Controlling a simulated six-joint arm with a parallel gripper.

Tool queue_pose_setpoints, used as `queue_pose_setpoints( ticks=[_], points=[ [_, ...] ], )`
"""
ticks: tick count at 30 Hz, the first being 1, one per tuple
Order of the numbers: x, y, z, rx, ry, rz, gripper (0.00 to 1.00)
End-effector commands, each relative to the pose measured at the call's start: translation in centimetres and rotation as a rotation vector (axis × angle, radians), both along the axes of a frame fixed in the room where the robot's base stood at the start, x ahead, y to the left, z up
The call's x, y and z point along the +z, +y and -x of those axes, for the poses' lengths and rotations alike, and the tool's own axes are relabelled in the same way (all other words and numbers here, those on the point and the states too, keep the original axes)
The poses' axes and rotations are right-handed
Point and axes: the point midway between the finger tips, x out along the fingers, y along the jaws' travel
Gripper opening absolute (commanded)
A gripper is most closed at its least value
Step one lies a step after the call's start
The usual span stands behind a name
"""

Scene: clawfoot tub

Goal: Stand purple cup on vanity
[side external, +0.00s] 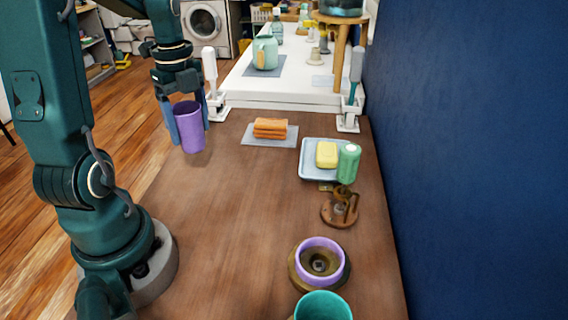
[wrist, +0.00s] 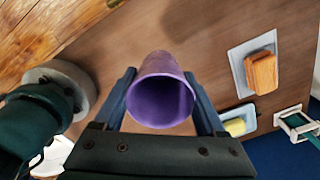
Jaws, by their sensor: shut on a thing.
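The purple cup (side external: 190,128) is upright or nearly so at the left edge of the brown wooden counter in the side view. My gripper (side external: 188,122) is shut on it, with one blue finger on each side. In the wrist view the purple cup (wrist: 161,92) sits between the fingers of my gripper (wrist: 163,100), its open mouth toward the camera and empty inside. I cannot tell whether its base touches the wood. The brown wooden vanity top (side external: 225,215) stretches below and to the right of the cup.
A purple-rimmed bowl (side external: 320,259) and a teal cup (side external: 323,306) are near the front. The counter's left-middle is clear.

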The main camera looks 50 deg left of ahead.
Motion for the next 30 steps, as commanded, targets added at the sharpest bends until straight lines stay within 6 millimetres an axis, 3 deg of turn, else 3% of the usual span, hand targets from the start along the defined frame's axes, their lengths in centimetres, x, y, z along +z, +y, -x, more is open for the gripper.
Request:
queue_pose_setpoints(
  ticks=[3,9,21,30],
  points=[
    [-1.6,-1.5,-2.1,-0.009,0.004,0.004,0.06],
    [-3.0,-2.8,-4.2,-0.003,0.002,0.001,0.06],
    [-7.1,-2.9,-4.4,0.001,0.002,0.001,0.06],
    [-7.2,-2.9,-4.4,0.000,0.000,0.000,0.06]
  ],
)
